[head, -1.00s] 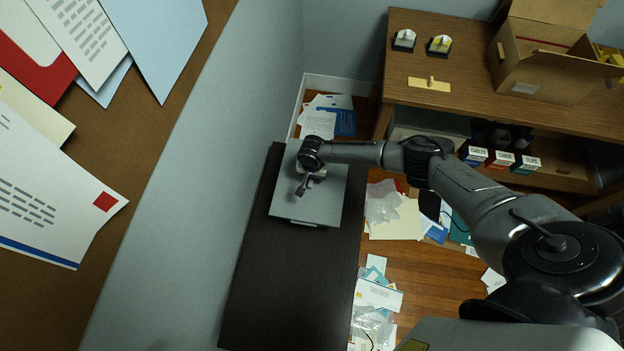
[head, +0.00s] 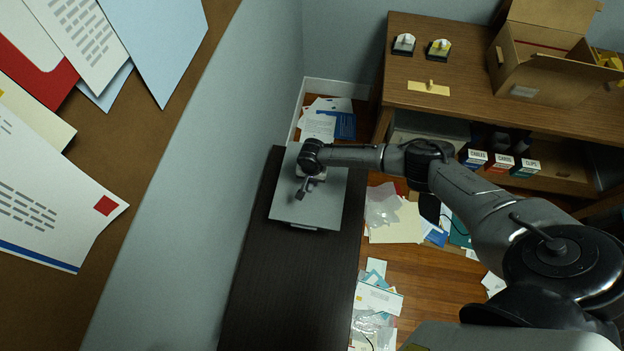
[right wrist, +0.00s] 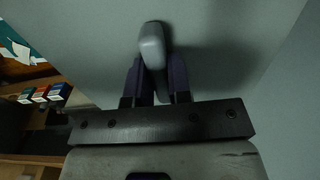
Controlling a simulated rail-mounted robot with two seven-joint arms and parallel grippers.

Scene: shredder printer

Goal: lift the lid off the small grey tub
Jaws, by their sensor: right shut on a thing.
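A flat grey lid (head: 283,205) covers a squarish grey tub at the far end of a dark table; the tub's walls are mostly hidden from above. My right gripper (head: 305,189) is over the middle of the lid. In the right wrist view its two fingers (right wrist: 153,80) are closed on the lid's rounded grey handle (right wrist: 153,45), with the plain grey lid (right wrist: 90,35) behind. I cannot tell whether the lid is raised from the tub. My left gripper is not in view.
The dark table (head: 285,285) is bare in front of the tub. A grey wall (head: 215,190) is close on the left. A wooden desk (head: 455,60) with an open cardboard box (head: 535,75) stands at the right. Papers (head: 375,295) lie on the floor beside the table.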

